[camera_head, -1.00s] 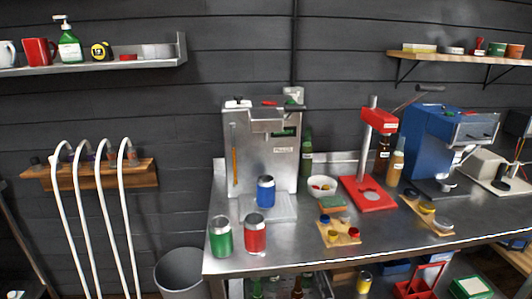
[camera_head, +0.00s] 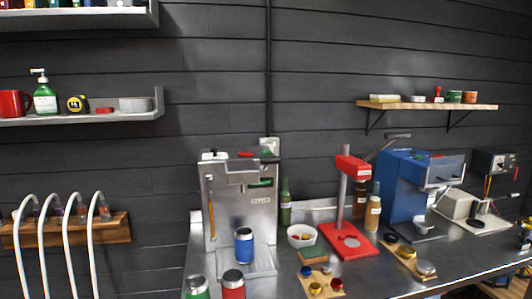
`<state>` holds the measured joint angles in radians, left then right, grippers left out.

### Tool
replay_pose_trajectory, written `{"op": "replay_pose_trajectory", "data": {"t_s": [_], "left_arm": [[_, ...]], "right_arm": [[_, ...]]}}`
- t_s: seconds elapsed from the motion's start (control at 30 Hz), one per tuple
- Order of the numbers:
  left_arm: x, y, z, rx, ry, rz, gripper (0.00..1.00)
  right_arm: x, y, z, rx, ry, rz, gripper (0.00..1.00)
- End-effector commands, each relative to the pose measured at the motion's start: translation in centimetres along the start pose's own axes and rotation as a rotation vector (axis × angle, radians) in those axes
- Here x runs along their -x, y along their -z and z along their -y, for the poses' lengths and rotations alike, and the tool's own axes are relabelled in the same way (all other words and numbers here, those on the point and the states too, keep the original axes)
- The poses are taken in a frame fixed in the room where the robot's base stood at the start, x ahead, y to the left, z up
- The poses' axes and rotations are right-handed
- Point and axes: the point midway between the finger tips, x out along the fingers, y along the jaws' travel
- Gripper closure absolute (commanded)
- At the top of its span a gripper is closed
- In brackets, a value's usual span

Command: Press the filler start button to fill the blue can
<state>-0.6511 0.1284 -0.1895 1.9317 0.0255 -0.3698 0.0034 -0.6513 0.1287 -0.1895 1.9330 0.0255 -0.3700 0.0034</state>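The filler (camera_head: 228,208) is a silver box-shaped machine on the steel counter, left of the picture's middle. The blue can (camera_head: 244,245) stands upright on the filler's base tray (camera_head: 262,267), in front of the machine. A green piece (camera_head: 261,183) shows on the filler's upper front, above a small label. A red piece (camera_head: 246,154) lies on its top. I cannot tell which part is the start button. Neither of my grippers is in view.
A green can (camera_head: 197,288) and a red can (camera_head: 233,285) stand in front of the filler, cut by the bottom edge. A white bowl (camera_head: 301,237), a green bottle (camera_head: 285,203) and a red press (camera_head: 346,243) stand to its right. White hoses (camera_head: 67,240) hang at left.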

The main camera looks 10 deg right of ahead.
Motion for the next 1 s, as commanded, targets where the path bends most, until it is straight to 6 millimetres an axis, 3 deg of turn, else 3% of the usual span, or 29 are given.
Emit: {"op": "replay_pose_trajectory", "data": {"t_s": [0.03,0.17,1.0], "left_arm": [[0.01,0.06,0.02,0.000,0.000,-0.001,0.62],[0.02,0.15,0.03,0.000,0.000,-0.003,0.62],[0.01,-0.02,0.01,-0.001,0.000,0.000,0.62]], "right_arm": [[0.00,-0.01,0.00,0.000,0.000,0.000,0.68],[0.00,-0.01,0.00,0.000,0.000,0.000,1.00],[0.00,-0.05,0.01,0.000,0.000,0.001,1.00]]}}
